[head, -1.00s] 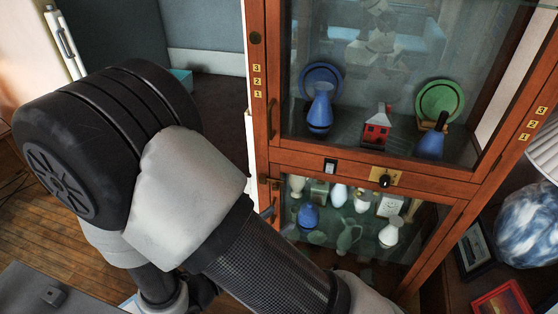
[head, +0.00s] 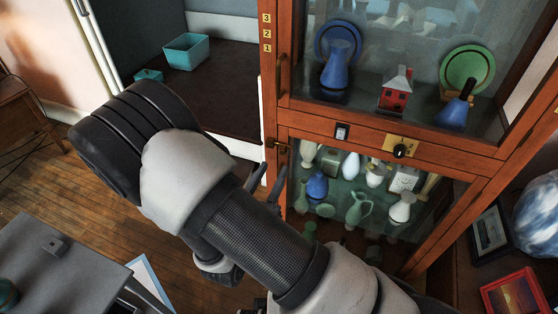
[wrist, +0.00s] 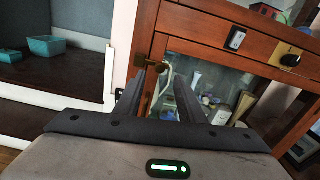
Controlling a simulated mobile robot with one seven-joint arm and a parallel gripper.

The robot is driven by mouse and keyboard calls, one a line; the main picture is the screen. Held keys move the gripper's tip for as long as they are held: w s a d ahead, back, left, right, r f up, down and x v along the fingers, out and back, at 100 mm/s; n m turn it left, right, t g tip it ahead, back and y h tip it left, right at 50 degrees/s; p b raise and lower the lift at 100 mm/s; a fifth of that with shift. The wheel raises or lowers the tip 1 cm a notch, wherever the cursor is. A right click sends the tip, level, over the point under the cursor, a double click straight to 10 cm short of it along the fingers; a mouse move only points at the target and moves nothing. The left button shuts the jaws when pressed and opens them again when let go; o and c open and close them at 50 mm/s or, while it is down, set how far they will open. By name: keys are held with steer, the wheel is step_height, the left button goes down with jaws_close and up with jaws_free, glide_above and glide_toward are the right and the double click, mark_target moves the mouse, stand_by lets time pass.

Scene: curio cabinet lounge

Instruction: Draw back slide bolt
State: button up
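A small brass slide bolt (head: 278,144) is on the left frame of the wooden cabinet (head: 450,160), at the top corner of the lower glass door (head: 330,222). In the wrist view the bolt (wrist: 150,62) shows just beyond my fingertips, roughly in line with the gap between them. My gripper (wrist: 156,74) is open, with nothing visible between its two dark fingers. In the head view my gripper (head: 270,170) is just below the bolt, its fingers pointing up; I cannot tell whether they touch the door frame.
A black knob on a brass plate (head: 400,151) and a switch (head: 342,132) are on the cabinet's middle rail. Vases and plates stand behind the glass. Teal boxes (head: 186,52) sit on a dark shelf at left. A grey table (head: 70,262) stands at lower left.

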mark_target(282, 154)
steer(key=shift+x, duration=2.75)
jaws_close()
